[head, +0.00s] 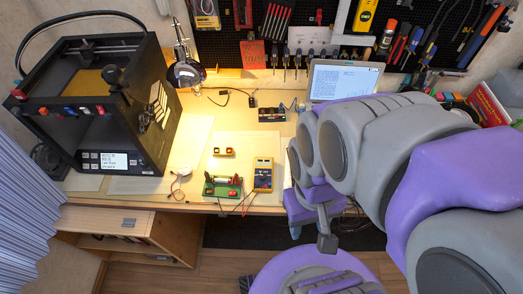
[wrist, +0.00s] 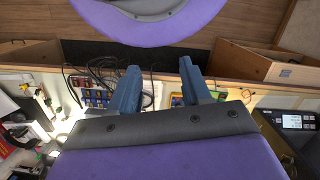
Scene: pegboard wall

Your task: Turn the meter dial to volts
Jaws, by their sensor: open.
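The yellow meter (head: 263,174) lies on the workbench near its front edge, with a red and a dark lead running from it. Its dial is too small in the head view to tell where it points. My gripper (head: 323,228) hangs in front of the bench, to the right of the meter and apart from it. In the wrist view my gripper (wrist: 158,78) has its two blue-grey fingers spread apart with nothing between them.
A green board with red parts (head: 222,187) sits just left of the meter. A black printer (head: 95,100) stands at the left, a laptop (head: 343,80) at the back right. Tools hang on the pegboard (head: 285,28).

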